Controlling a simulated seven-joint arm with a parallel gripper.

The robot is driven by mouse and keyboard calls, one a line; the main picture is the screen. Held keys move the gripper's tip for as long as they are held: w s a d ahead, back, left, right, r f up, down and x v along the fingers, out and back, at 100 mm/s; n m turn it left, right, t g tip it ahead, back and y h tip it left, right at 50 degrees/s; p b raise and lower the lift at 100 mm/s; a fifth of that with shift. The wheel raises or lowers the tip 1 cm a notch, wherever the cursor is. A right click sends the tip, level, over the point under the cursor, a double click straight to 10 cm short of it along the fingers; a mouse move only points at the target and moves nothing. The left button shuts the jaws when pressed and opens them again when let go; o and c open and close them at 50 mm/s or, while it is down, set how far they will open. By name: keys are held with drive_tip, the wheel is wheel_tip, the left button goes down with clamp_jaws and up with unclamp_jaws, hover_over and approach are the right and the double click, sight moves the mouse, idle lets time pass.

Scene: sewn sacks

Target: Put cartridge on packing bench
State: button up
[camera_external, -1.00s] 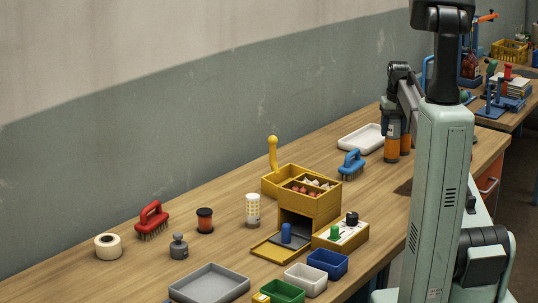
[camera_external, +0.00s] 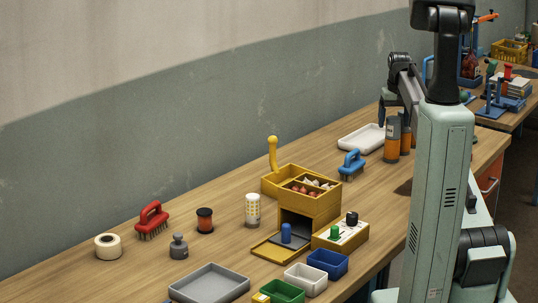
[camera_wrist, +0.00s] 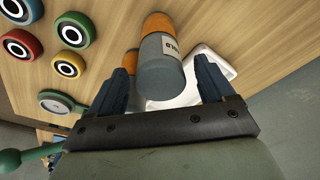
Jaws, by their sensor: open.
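Two upright cylinders with grey bodies and orange bands stand close together on the long wooden bench, at the right in the external view. The nearer-left one (camera_external: 391,142) shows fully; the other (camera_external: 406,136) is partly hidden by my arm. In the wrist view a labelled grey and orange cartridge (camera_wrist: 163,62) lies between the fingers of my gripper (camera_wrist: 162,68). The second cylinder (camera_wrist: 131,62) shows partly behind it. My gripper is open, and contact with the cartridge cannot be told.
A white tray (camera_external: 362,138) and a blue brush (camera_external: 351,165) sit left of the cylinders. A yellow box (camera_external: 310,205) stands mid-bench. Another bench at the back right holds a blue press, books and a yellow crate (camera_external: 509,50). I cannot tell which is the packing bench.

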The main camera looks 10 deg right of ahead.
drive_tip(key=r, duration=0.3)
drive_tip(key=s+r, duration=0.1)
drive_tip(key=r, duration=0.4)
drive_tip(key=shift+s+r, duration=0.2)
drive_tip(key=shift+r, duration=0.15)
